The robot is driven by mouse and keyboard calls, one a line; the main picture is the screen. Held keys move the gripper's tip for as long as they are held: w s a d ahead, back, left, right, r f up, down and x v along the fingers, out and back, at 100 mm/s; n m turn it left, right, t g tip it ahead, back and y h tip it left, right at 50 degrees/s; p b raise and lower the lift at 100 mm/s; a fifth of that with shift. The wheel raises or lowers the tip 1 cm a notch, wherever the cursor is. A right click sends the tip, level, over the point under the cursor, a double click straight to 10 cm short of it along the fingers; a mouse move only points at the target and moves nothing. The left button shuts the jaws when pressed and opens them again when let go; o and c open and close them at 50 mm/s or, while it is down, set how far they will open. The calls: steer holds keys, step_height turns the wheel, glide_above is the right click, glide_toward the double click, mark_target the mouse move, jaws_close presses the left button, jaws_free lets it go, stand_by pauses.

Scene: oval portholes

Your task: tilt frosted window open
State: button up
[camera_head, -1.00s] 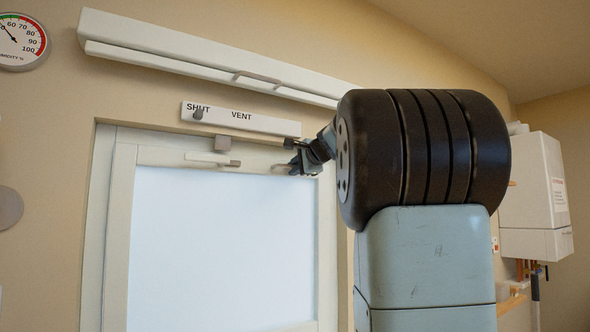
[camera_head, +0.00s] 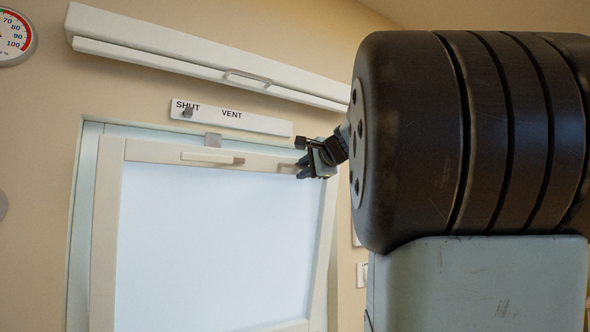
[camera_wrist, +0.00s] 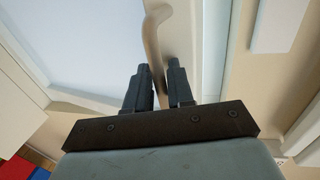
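The frosted window (camera_head: 205,240) has a white pane in a cream sash. Its top leans out of the outer frame (camera_head: 87,170) into the room, with a gap along the top and left side. My gripper (camera_head: 304,168) is at the pull handle (camera_head: 286,167) near the sash's top right corner. In the wrist view the handle (camera_wrist: 152,40) runs down between the two dark fingers (camera_wrist: 158,72), which are shut on it; its end is partly hidden.
A label plate (camera_head: 235,117) reads SHUT and VENT, with a grey knob (camera_head: 187,113) at SHUT. A grey catch (camera_head: 213,140) hangs below it. A long white housing (camera_head: 200,55) is above. A humidity dial (camera_head: 14,38) is at upper left.

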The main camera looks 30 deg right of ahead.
steer(key=shift+o, duration=0.5)
steer(key=v, duration=1.3)
steer(key=shift+s, duration=0.35)
steer(key=a+f+n+g+y, duration=0.1)
steer(key=a+f+n+g, duration=0.25)
steer(key=a+f, duration=0.45)
steer(key=a+f+n+g+y, duration=0.15)
steer(key=a+f+n, duration=0.3)
steer(key=f, duration=0.75)
steer(key=s+a+f+n+g+h, duration=0.1)
steer(key=s+a+f+n, duration=0.2)
steer(key=f, duration=0.4)
steer(key=s+a+f+n+g+h, duration=0.1)
steer(key=s+a+f+n+g, duration=0.1)
steer(key=f, duration=0.5)
steer(key=s+a+f+n+g+h, duration=0.1)
steer(key=s+a+f+n+g, duration=0.1)
steer(key=f, duration=0.5)
steer(key=s+a+n, duration=0.1)
steer(key=s+n, duration=0.1)
steer(key=s, duration=0.1)
steer(key=shift+a+f+n, duration=0.3)
steer(key=shift+a+f, duration=0.05)
steer(key=shift+f, duration=0.05)
